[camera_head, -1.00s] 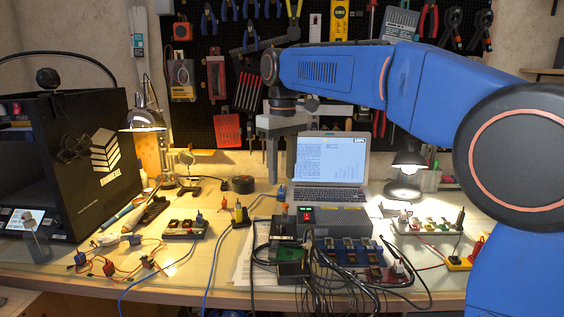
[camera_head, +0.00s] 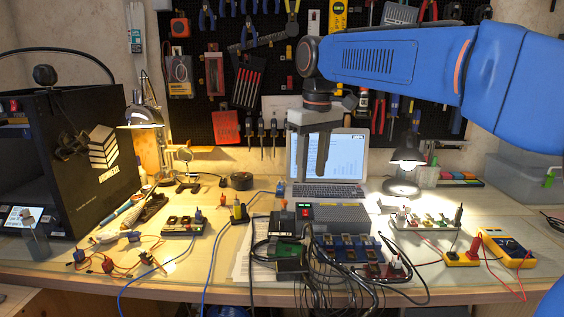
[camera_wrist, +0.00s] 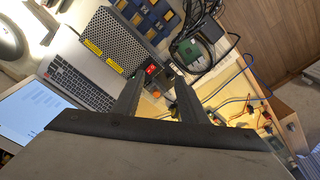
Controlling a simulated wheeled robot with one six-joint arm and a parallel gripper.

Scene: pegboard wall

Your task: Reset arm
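My gripper (camera_head: 312,162) hangs pointing down in front of the laptop (camera_head: 340,190), high above the workbench, and partly covers the laptop's screen. In the wrist view, the two dark fingers of my gripper (camera_wrist: 158,85) stand apart with nothing held between them. My blue arm reaches in from the right, in front of the pegboard.
A grey power supply box (camera_head: 345,218) and a board with dark cables (camera_head: 347,252) lie below. A black 3D printer (camera_head: 95,165) stands left. A desk lamp (camera_head: 405,170) and a yellow multimeter (camera_head: 508,248) are right. The pegboard (camera_head: 210,125) hangs behind.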

